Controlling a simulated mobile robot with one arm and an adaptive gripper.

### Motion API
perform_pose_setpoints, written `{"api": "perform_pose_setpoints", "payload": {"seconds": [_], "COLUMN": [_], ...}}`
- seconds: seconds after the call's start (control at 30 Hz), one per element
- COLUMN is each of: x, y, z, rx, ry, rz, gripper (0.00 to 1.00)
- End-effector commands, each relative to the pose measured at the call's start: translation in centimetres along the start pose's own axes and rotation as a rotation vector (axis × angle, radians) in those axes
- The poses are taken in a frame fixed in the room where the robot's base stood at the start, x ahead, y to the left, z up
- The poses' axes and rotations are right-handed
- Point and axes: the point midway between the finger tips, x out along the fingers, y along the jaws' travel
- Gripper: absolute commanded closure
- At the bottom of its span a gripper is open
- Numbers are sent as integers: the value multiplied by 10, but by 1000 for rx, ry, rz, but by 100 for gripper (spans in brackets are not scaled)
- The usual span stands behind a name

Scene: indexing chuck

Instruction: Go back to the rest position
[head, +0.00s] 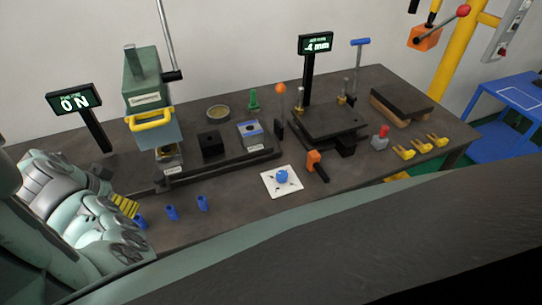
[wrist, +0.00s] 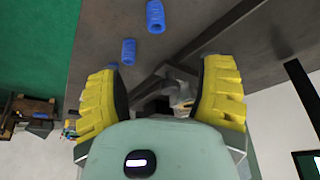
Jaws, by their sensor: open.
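My gripper (wrist: 160,92) is open in the wrist view, its two yellow ribbed fingers wide apart with nothing held between them. In the head view my arm is folded at the lower left, and the yellow of my gripper (head: 124,205) shows just beside the table's front left part. Several small blue cylinders stand near it: one (head: 140,222) right beside the fingers, one (head: 171,212) in the middle and one (head: 202,203) to the right. Two blue cylinders (wrist: 128,52) (wrist: 155,16) show beyond the fingers in the wrist view.
A green press (head: 148,85) with a yellow handle stands on the dark table (head: 235,215). A white card (head: 282,181) bears a blue part. A black fixture (head: 325,125), an orange-handled tool (head: 314,160) and yellow pieces (head: 422,146) lie right. A blue cart (head: 505,100) stands beyond.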

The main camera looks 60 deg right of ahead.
Motion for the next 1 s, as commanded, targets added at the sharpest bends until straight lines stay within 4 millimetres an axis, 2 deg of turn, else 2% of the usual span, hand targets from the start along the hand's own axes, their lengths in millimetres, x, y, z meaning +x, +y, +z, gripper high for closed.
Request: {"api": "perform_pose_setpoints", "payload": {"seconds": [0.13,0.67,0.77,0.83,1.0], "x": [-3,-3,-2,-1,-13], "y": [0,-2,-12,-27,-77], "z": [8,8,10,13,23], "rx": [-1,-6,-37,-78,-212], "ry": [-1,0,3,12,67], "rz": [1,-11,-69,-155,-459], "gripper": [31,31,31,31,31]}}
